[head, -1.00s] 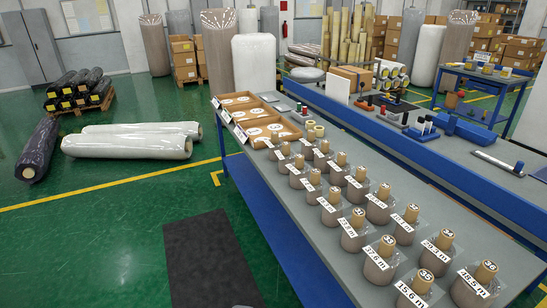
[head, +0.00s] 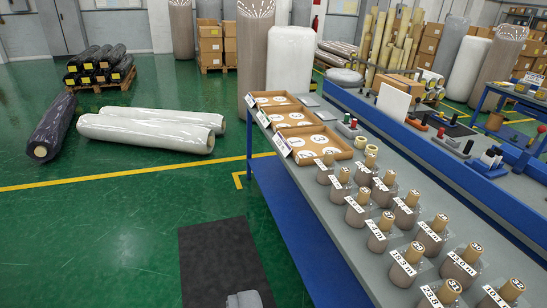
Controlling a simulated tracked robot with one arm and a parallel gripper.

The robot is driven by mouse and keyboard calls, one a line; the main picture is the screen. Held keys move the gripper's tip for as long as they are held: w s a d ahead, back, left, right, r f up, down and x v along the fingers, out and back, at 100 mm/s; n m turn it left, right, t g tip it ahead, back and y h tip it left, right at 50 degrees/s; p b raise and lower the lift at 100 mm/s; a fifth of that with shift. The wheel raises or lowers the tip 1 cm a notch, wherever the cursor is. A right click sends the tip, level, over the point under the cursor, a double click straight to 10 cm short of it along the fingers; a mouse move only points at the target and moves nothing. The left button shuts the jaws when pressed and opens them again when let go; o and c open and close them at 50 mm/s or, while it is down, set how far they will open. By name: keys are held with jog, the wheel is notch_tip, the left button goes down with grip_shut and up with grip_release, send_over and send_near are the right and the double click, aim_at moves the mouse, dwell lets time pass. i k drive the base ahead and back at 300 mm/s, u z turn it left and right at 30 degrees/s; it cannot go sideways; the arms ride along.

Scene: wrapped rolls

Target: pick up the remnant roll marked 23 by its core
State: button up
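Several small wrapped remnant rolls stand upright in two rows on the long grey table (head: 345,228), each with a tan core sticking up and a white length tag. The nearest rolls are cut off by the lower edge. My gripper is not in view.
Open cardboard trays (head: 297,113) sit at the table's far end. A dark mat (head: 222,258) lies on the floor left of the table. Large white rolls (head: 147,134) and a dark roll (head: 51,128) lie farther back. Green floor between them is clear. A blue-edged bench (head: 400,136) runs behind.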

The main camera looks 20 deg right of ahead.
aim_at(327, 165)
jog(key=u, duration=0.25)
jog(key=i, duration=2.45)
jog(key=z, duration=1.3)
jog(key=i, duration=0.75)
jog(key=z, duration=0.55)
